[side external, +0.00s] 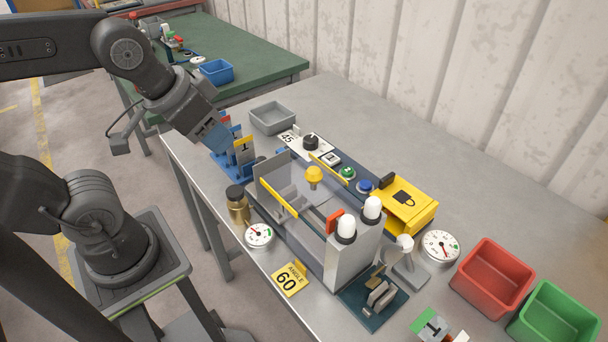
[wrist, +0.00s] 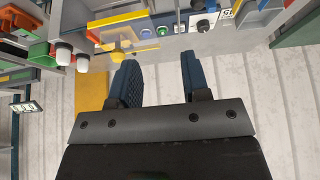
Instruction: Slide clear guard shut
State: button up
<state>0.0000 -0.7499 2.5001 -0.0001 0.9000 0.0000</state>
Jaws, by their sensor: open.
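The panel bender (side external: 345,255) stands mid-table, with a grey body and a yellow knob (side external: 313,175). A see-through panel, which looks like the clear guard (side external: 273,172), stands at its left part near a yellow bar (side external: 279,198). A second yellow bar (side external: 329,167) lies behind; I cannot tell exactly which bar belongs to the guard. The wrist view also shows a yellow bar (wrist: 118,20). My gripper (side external: 222,143) is left of the bender, above or beside a blue rack, apart from the guard. In the wrist view my gripper (wrist: 158,62) has its fingers spread with nothing between them.
A blue rack (side external: 236,160) with yellow tabs is close to my gripper. A grey tray (side external: 269,118), brass bottle (side external: 237,205), gauge (side external: 259,235), yellow lock box (side external: 405,207), red bin (side external: 491,277) and green bin (side external: 555,315) surround the bender. The table's back right is clear.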

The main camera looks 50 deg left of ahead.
jog(key=shift+o, duration=1.4)
jog(key=shift+w+d+r, duration=0.15)
jog(key=shift+w+r, duration=0.15)
jog(key=shift+w, duration=0.05)
jog(key=m+g+h, duration=0.2)
jog(key=g, duration=0.4)
send_near(314, 167)
jog(key=f, duration=0.3)
jog(key=d+f, duration=0.1)
jog(key=f, duration=0.3)
jog(key=d+f, duration=0.1)
jog(key=f, duration=0.3)
jog(key=shift+s+f, duration=0.1)
jog(key=shift+s, duration=0.1)
jog(key=shift+c, duration=0.3)
grip_shut()
